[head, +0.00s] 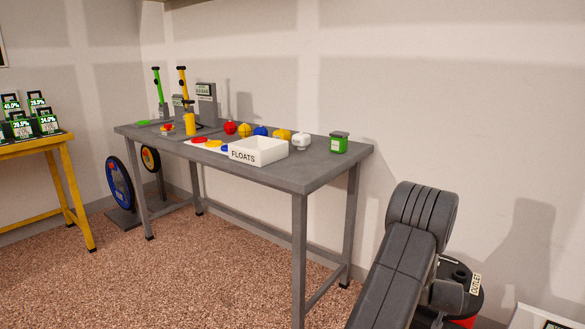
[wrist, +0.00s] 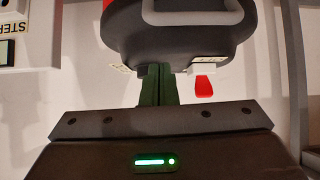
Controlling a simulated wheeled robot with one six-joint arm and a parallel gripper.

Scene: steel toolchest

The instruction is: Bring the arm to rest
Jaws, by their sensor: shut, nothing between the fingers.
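My gripper (wrist: 159,72) shows in the wrist view, with its two dark green fingers together and nothing between them. The fingertips point at the lower edge of a dark vessel (wrist: 195,40) with a grey handle. I cannot tell whether they touch it. In the head view my folded dark grey arm is at the lower right, and the gripper itself cannot be made out there.
A black and red vessel labelled OUTLET (head: 462,275) stands close behind my arm. A grey workbench (head: 325,170) is to the left, bearing a white FLOATS box (head: 262,154). A yellow table (head: 65,150) is at far left. Speckled floor (head: 200,270) in front is clear.

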